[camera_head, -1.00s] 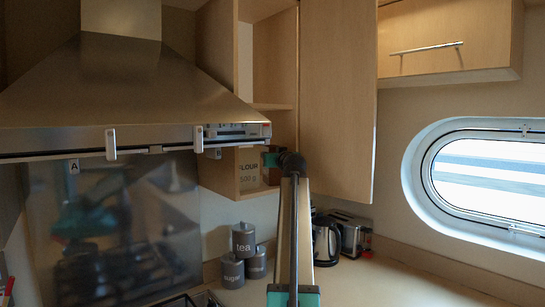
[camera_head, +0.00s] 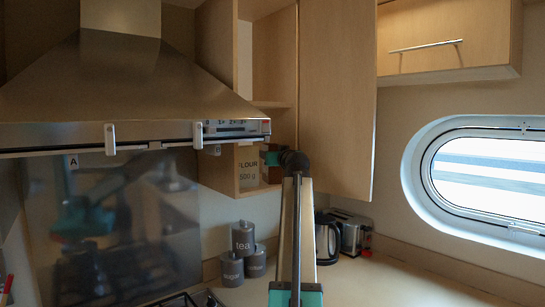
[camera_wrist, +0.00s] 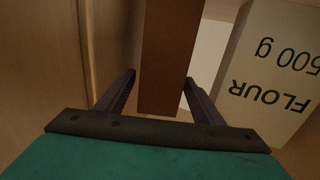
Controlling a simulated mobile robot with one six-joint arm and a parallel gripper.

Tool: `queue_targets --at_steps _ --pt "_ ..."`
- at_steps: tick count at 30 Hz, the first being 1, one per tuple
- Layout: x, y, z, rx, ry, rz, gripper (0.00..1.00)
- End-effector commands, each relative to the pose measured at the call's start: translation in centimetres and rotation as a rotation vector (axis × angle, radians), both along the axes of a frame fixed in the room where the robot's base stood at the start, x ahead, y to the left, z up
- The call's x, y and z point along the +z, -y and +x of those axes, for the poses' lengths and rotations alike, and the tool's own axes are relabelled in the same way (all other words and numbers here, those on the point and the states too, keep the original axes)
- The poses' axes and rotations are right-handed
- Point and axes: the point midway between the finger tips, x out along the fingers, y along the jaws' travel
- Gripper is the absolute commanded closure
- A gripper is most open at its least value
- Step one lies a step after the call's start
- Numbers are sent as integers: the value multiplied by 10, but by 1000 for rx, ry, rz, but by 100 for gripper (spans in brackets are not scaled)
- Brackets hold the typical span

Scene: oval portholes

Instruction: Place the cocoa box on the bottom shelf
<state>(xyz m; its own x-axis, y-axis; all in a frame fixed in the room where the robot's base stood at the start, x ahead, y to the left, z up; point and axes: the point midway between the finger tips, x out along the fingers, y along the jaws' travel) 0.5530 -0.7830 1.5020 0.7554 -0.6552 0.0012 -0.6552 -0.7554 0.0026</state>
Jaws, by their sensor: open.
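The dark brown box (camera_wrist: 168,62), which I take for the cocoa box, stands upright in the wrist view, with no label readable. My gripper (camera_wrist: 160,78) is open, with one finger on either side of the box's near end. I cannot tell whether either finger touches it. In the head view my gripper (camera_head: 271,158) is at the opening of the bottom shelf (camera_head: 226,174) of the wall cabinet and hides most of the brown box. The box appears to stand on that shelf, beside the flour box (camera_head: 247,168).
The flour box (camera_wrist: 275,75) is close on the right in the wrist view, and a wooden panel (camera_wrist: 55,60) is on the left. The open cabinet door (camera_head: 337,100) is right of my gripper, the range hood (camera_head: 120,95) left. Grey canisters (camera_head: 243,240) and a kettle (camera_head: 326,238) stand below.

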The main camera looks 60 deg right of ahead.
Motion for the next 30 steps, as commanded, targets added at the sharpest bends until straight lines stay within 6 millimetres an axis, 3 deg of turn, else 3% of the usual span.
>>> queue_targets --at_steps 18,30 --pt "-3 -54 -61 0 0 0 38" --pt "-1 -61 -70 1 -1 1 38"
